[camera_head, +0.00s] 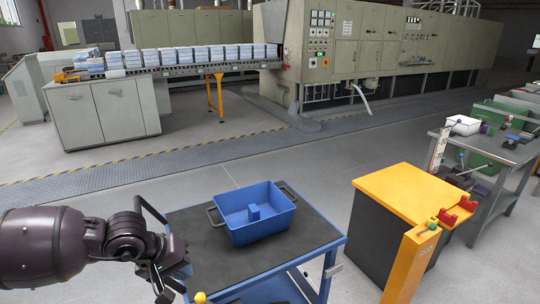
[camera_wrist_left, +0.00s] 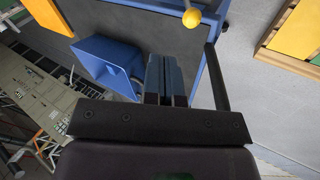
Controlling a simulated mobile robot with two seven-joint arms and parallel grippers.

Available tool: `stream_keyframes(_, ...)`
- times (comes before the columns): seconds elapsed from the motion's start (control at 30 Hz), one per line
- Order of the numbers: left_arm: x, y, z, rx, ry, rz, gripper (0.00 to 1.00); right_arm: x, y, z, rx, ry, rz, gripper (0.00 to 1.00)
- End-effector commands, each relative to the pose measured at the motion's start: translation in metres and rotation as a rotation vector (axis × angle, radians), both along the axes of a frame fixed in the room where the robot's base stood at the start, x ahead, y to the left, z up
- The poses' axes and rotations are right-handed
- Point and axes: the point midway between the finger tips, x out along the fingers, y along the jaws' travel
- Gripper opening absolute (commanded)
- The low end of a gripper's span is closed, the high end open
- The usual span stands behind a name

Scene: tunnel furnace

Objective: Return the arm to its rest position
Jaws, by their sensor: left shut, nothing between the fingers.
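My left arm comes in from the left edge of the head view. Its left gripper (camera_head: 168,280) is low in the picture, over the left side of a blue cart (camera_head: 285,255) with a dark top. The wrist view shows the left gripper's fingers (camera_wrist_left: 165,75) shut together with nothing between them. A blue bin (camera_head: 262,228) with dark handles stands on the cart top, right of the gripper and apart from it. The bin also shows in the wrist view (camera_wrist_left: 98,60), left of the fingers. My right gripper is not in view.
A yellow knob (camera_head: 200,297) sits close by the gripper at the cart's near side. A yellow-topped cabinet (camera_head: 405,190) stands right of the cart. A grey workbench (camera_head: 500,150) is at far right. The furnace (camera_head: 345,45) and loaded conveyor (camera_head: 185,68) are far behind, across open floor.

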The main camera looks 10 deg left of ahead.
Motion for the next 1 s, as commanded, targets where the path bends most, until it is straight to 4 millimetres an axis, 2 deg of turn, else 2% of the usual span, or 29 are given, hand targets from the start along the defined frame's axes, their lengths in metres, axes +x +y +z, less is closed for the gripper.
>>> stream_keyframes(0.07,0.002,-0.004,0.002,-0.055,0.017,0.064,0.0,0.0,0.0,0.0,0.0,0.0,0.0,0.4)
stream_keyframes(0.2,-0.001,-0.027,0.014,-0.311,0.166,0.279,0.0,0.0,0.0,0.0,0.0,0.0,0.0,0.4)
stream_keyframes(0.27,0.0,-0.038,0.027,-0.457,0.257,0.394,0.0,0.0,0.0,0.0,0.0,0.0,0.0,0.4)
stream_keyframes(0.4,0.009,-0.076,0.068,-0.818,0.517,0.624,0.0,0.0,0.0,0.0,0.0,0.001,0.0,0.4)
stream_keyframes(0.47,0.011,-0.091,0.082,-0.963,0.653,0.715,0.0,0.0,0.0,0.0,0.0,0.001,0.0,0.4)
stream_keyframes(0.6,0.016,-0.115,0.108,-1.286,1.019,0.925,0.0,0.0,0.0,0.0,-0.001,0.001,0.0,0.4)
stream_keyframes(0.7,0.022,-0.123,0.119,-1.494,1.317,1.075,0.0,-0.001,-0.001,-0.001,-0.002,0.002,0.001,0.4)
stream_keyframes(0.8,0.029,-0.122,0.121,-1.686,1.64,1.226,0.0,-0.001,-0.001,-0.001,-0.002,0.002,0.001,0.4)
stream_keyframes(0.9,0.037,-0.113,0.112,-1.861,1.987,1.373,0.0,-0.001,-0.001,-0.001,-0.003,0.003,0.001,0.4)
stream_keyframes(0.93,0.038,-0.108,0.107,1.877,-2.058,-1.391,0.0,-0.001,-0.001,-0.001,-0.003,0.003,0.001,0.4)
stream_keyframes(1.0,0.041,-0.097,0.092,1.668,-1.938,-1.247,0.0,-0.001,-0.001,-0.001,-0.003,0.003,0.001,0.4)
